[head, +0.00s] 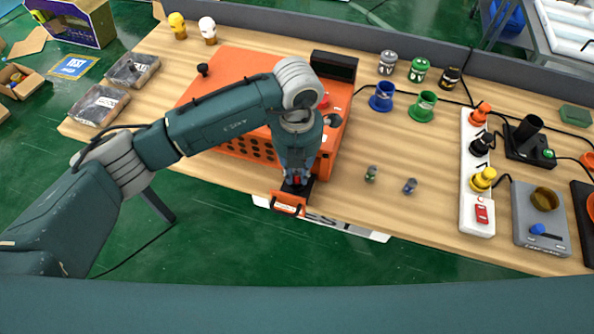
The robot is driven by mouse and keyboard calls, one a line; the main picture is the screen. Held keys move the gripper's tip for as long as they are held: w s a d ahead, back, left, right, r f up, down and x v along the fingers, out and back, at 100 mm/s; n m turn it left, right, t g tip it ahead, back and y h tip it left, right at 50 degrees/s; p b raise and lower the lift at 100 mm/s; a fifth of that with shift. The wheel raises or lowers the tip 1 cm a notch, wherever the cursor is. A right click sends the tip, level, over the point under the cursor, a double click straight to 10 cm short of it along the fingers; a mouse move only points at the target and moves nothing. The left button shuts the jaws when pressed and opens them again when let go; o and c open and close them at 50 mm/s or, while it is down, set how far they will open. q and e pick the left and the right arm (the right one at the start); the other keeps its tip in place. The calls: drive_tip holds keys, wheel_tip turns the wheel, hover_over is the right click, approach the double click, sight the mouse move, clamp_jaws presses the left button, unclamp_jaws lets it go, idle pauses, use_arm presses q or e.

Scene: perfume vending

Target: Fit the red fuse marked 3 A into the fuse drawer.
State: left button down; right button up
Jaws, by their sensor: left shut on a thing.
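My left gripper (297,182) points down at the front edge of the table, in front of the orange machine (225,75). It is shut on a small red fuse (297,180), mostly hidden by the fingers; its marking cannot be read. Directly below is the open fuse drawer (289,204), black with an orange front, sticking out past the table edge. I cannot tell whether the fuse touches the drawer. Two other small fuses, a green one (371,174) and a blue-grey one (410,186), stand on the table to the right. My right gripper is not in view.
A white power strip (477,215) with coloured plugs lies at the right, beside a grey scale-like device (541,218). Blue (382,97) and green (422,107) cups stand toward the back. The wooden table between the small fuses and the strip is clear.

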use_arm(q)
drive_tip(key=shift+f, duration=0.65)
drive_tip(key=shift+f+b, duration=0.35)
drive_tip(key=shift+b, duration=0.1)
drive_tip(key=shift+s+a+f+b, duration=0.1)
drive_tip(key=shift+s+f+b, duration=0.2)
drive_tip(key=shift+f, duration=0.05)
drive_tip(key=c, duration=1.6)
unclamp_jaws()
drive_tip(key=shift+f, duration=0.1)
